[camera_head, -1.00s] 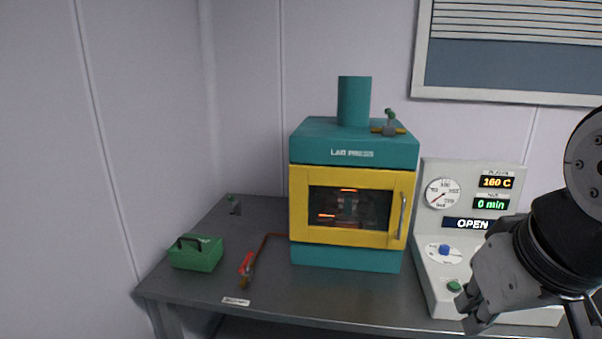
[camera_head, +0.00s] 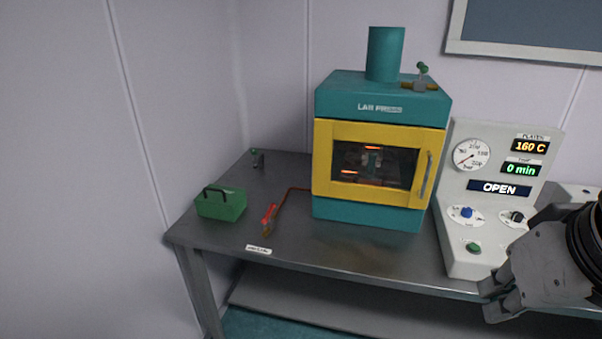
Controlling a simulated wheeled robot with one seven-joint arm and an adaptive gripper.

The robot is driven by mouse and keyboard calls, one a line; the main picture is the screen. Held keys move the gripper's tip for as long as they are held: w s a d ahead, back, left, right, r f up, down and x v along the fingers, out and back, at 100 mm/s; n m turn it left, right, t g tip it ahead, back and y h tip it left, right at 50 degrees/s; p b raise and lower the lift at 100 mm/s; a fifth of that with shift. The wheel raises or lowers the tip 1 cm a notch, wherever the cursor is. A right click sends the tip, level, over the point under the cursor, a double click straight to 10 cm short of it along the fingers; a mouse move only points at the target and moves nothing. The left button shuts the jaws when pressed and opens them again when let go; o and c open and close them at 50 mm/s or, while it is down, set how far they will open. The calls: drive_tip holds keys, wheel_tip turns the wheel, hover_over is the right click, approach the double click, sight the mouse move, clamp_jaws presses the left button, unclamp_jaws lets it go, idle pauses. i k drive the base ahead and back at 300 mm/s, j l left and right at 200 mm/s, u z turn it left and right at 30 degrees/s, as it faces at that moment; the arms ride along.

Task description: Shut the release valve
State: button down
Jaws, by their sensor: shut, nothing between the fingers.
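A red-handled valve (camera_head: 269,214) with a brass body stands on the table left of the press, at the end of a copper pipe (camera_head: 290,200). A small label (camera_head: 258,250) lies in front of it, too small to read. Another small valve with a green handle (camera_head: 421,78) sits on top of the press. I cannot tell for certain which one is the release valve. The panel display (camera_head: 499,187) reads OPEN. My gripper (camera_head: 490,300) is shut and empty at the lower right, in front of the control panel and far from both valves.
The teal and yellow lab press (camera_head: 381,214) stands mid-table beside the control panel (camera_head: 472,262). Bare steel table (camera_head: 330,247) shows in front of the press.

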sight(266, 218)
drive_tip(key=i+j+u, duration=0.1)
drive_tip(key=u, duration=0.25)
drive_tip(key=i+j+u, duration=0.1)
drive_tip(key=u, duration=0.2)
drive_tip(key=i+j+u, duration=0.3)
drive_tip(key=i+j+z, duration=0.15)
drive_tip(key=z, duration=0.2)
drive_tip(key=i+j+z, duration=0.1)
drive_tip(key=z, duration=0.2)
drive_tip(key=j, duration=0.1)
